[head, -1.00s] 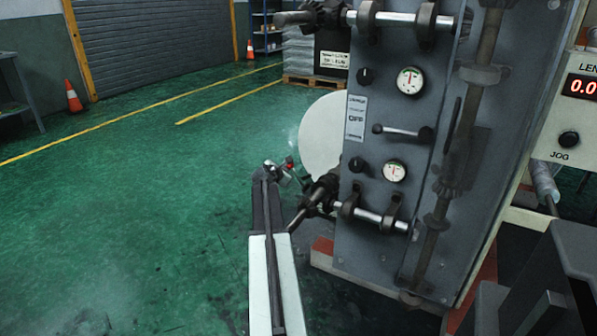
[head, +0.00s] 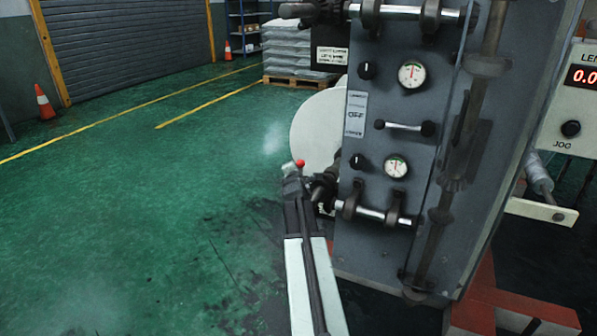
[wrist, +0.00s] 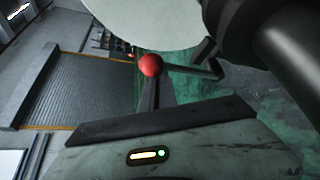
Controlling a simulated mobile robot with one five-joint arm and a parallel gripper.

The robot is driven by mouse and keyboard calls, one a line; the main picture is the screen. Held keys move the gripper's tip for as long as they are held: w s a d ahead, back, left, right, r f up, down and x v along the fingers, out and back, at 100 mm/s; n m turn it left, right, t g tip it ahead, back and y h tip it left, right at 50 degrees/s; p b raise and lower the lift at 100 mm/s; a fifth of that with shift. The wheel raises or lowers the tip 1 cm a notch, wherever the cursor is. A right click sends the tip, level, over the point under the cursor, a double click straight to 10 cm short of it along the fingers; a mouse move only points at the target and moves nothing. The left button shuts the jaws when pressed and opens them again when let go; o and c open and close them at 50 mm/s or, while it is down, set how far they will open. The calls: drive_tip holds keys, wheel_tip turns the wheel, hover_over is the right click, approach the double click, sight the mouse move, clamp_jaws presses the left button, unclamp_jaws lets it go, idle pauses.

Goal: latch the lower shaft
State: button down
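The lower shaft (head: 372,213) is a bright bar in two dark brackets on the grey machine panel, with a dark chuck-like end (head: 325,187) at its left. A red ball knob (head: 300,162) shows at the tip of my gripper (head: 293,174), left of that end. In the wrist view the red knob (wrist: 151,65) is on a thin dark rod running right, and a narrow dark finger (wrist: 150,95) of mine reaches up to it. Whether they touch, and whether my gripper is open or shut, is unclear. A thick dark cylinder (wrist: 290,45) fills the upper right.
A white disc-like roll (head: 312,128) stands behind the panel (head: 395,255). A short handle (head: 405,126), dials and an upper shaft (head: 405,12) are above the lower shaft. A red base frame (head: 510,310) is at lower right.

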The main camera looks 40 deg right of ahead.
drive_tip(key=shift+s+d, duration=0.25)
drive_tip(key=w+a+f+b, duration=0.2)
drive_tip(key=w+f+b, duration=0.1)
drive_tip(key=p+v, duration=0.3)
drive_tip(key=v, duration=0.7)
drive_tip(key=shift+w+a+r, duration=0.15)
drive_tip(key=shift+a+r, duration=0.05)
drive_tip(key=shift+r, duration=0.25)
